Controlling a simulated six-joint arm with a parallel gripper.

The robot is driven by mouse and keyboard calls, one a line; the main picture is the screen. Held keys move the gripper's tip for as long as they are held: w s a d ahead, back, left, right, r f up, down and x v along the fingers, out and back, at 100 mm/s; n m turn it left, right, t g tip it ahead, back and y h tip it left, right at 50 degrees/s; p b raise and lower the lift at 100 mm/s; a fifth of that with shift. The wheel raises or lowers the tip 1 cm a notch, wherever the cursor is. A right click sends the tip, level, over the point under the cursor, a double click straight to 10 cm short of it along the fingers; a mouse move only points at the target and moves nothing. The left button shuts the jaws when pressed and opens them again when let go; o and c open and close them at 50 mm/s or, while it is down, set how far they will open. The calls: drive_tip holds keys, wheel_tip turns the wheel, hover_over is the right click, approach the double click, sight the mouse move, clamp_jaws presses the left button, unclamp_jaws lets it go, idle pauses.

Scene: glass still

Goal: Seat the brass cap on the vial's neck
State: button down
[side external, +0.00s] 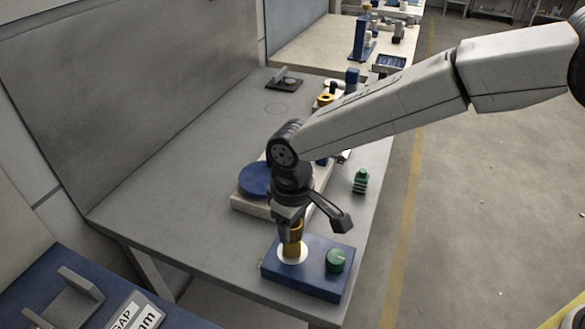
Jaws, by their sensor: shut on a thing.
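My gripper (293,230) points down over the front of the bench and is shut on a brass-coloured piece, which I take to be the brass cap (297,226). Its fingers hide part of the cap. Directly below is a golden body (292,249), probably the vial, on the white disc of a blue box. The neck is hidden by the gripper, and I cannot tell whether cap and neck touch.
The blue box (312,284) carries a green knob (335,260) right of the white disc (283,259). Behind my gripper are a pale base (245,205) with a round blue disc (256,180). A green ribbed piece (360,181) stands near the right edge. The bench's left side is clear.

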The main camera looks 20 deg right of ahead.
drive_tip(key=shift+f, duration=0.3)
idle(0.4)
drive_tip(key=shift+c, duration=0.3)
unclamp_jaws()
drive_tip(key=shift+r, duration=0.15)
drive_tip(key=shift+r, duration=3.8)
